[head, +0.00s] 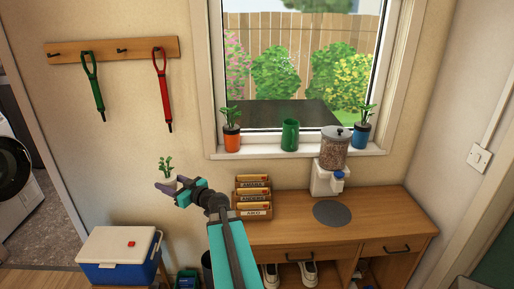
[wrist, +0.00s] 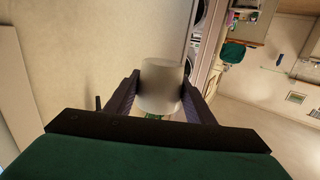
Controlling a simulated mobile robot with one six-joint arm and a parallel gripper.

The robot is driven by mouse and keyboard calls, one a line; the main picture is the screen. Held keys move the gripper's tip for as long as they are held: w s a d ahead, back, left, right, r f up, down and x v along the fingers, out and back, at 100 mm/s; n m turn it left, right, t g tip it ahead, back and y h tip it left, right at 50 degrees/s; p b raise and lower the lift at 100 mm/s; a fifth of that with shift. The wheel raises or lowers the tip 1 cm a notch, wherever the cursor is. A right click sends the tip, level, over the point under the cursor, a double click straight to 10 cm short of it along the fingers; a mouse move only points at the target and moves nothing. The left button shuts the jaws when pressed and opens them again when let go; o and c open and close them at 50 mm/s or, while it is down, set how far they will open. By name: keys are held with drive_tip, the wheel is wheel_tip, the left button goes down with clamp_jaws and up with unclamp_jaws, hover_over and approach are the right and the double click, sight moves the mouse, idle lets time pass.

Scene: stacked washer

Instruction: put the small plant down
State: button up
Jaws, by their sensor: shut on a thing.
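The small plant (head: 166,167) has green leaves and a pale pot. My gripper (head: 170,186) is shut on the pot and holds it in the air, left of the desk and in front of the wall. In the wrist view the pale pot (wrist: 162,86) sits between the two dark fingers. A little green shows below the pot there, and most of the leaves are hidden.
A wooden desk (head: 385,205) bears a letter rack (head: 252,197), a round grey mat (head: 332,213) and a dispenser (head: 333,160). The windowsill holds an orange-potted plant (head: 231,140), a green cup (head: 290,135) and a blue-potted plant (head: 361,134). A cooler (head: 118,255) stands lower left.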

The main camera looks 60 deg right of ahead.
drive_tip(key=s+d+r+m+g+h+p, duration=0.1)
drive_tip(key=s+d+r+m+h, duration=0.1)
drive_tip(key=s+d, duration=0.4)
drive_tip(key=s+d+r+m+g+h+p, duration=0.1)
drive_tip(key=s+d+m+h, duration=0.3)
drive_tip(key=d, duration=1)
drive_tip(key=s+d+r+m+g+h+p, duration=0.2)
drive_tip(key=s+d+r+m+g+h, duration=0.1)
drive_tip(key=s+d+h, duration=0.4)
drive_tip(key=s+d, duration=0.3)
drive_tip(key=shift+r, duration=0.2)
drive_tip(key=shift+w+d+f+p, duration=0.25)
drive_tip(key=shift+w+d, duration=0.95)
drive_tip(key=shift+d, duration=1)
drive_tip(key=shift+w+d+f+p, duration=0.25)
drive_tip(key=shift+w+d, duration=1)
drive_tip(key=shift+d, duration=1)
drive_tip(key=shift+w+d+f+p, duration=0.25)
drive_tip(key=shift+w+d, duration=0.95)
drive_tip(key=shift+d, duration=1)
drive_tip(key=shift+w+d, duration=0.2)
drive_tip(key=shift+d, duration=0.2)
drive_tip(key=shift+f, duration=1.75)
drive_tip(key=shift+f+b, duration=0.2)
drive_tip(key=shift+b, duration=0.1)
